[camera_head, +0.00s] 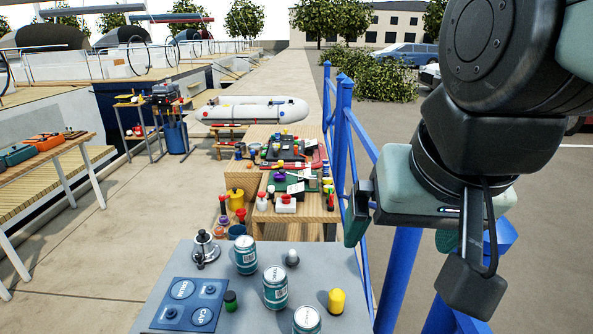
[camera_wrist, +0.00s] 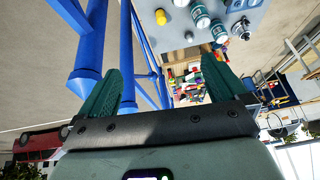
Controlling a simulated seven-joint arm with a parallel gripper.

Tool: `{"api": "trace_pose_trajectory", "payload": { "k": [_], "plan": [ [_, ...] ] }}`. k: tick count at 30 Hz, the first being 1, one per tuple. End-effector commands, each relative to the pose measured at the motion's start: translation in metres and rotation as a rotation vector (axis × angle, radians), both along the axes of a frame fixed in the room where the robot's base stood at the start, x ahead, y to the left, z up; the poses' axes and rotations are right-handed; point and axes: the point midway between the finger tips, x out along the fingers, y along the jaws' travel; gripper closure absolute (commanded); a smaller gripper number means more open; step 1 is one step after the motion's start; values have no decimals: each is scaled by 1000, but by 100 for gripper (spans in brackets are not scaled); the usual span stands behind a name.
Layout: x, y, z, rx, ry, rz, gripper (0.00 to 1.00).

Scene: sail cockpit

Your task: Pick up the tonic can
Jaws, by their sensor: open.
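Three similar teal-and-white cans stand upright on a grey table (camera_head: 225,295) in the head view: a far can (camera_head: 245,256), a middle can (camera_head: 275,289) and a near can (camera_head: 307,321) cut by the frame's bottom. The middle one's label seems to read tonic, but the print is too small to be sure. Cans also show at the top of the wrist view (camera_wrist: 219,31). My gripper (camera_head: 402,238) is open and empty, right of the table and above it, apart from the cans. Its green fingers are spread in the wrist view (camera_wrist: 163,68).
Blue rails (camera_head: 360,230) run along the table's right. A cluttered wooden table (camera_head: 290,217) stands behind.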

Motion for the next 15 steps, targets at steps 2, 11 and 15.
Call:
{"api": "trace_pose_trajectory", "payload": {
  "k": [2,11,15],
  "plan": [
    [25,7,-2,60,45,-80,1],
    [138,52,-41,278,228,-547,1],
    [186,78,-82,334,301,-786,1]
  ]
}}
